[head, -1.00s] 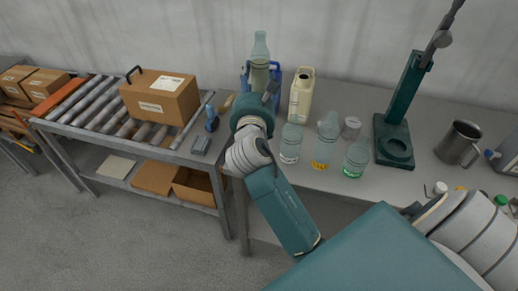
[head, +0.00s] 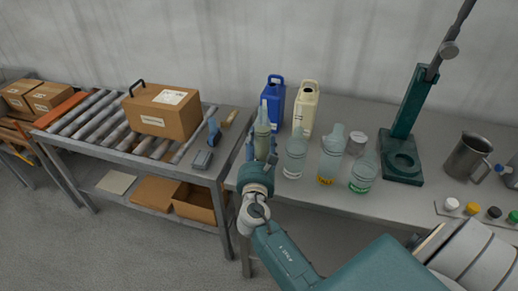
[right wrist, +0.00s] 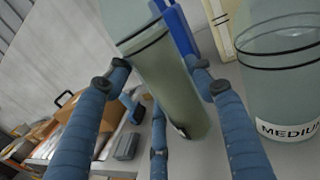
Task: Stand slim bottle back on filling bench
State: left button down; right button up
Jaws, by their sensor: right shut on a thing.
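The slim bottle (head: 262,137) is clear grey-green glass and upright in the head view, at the left end of the filling bench (head: 330,196). My right gripper (head: 260,163) is shut on it, with blue fingers around its body. In the right wrist view the slim bottle (right wrist: 168,88) stands between the fingers of my right gripper (right wrist: 163,84), slightly tilted in the picture. Its base is partly hidden, and I cannot tell whether it touches the bench top. My left gripper is not in view.
A blue jug (head: 275,100) and a cream jug (head: 306,108) stand behind the bottle. Several bottles, such as a clear one (head: 295,157), stand just right of it. A green stand (head: 401,160) is farther right. A roller table with a box (head: 163,112) is left.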

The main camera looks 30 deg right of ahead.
jog(key=shift+f, duration=0.65)
jog(key=o, duration=0.9)
jog(key=shift+f, duration=0.15)
jog(key=o, duration=0.5)
jog(key=shift+c, duration=0.2)
jog(key=b+v, duration=0.2)
jog(key=v, duration=1)
jog(key=shift+r, duration=0.2)
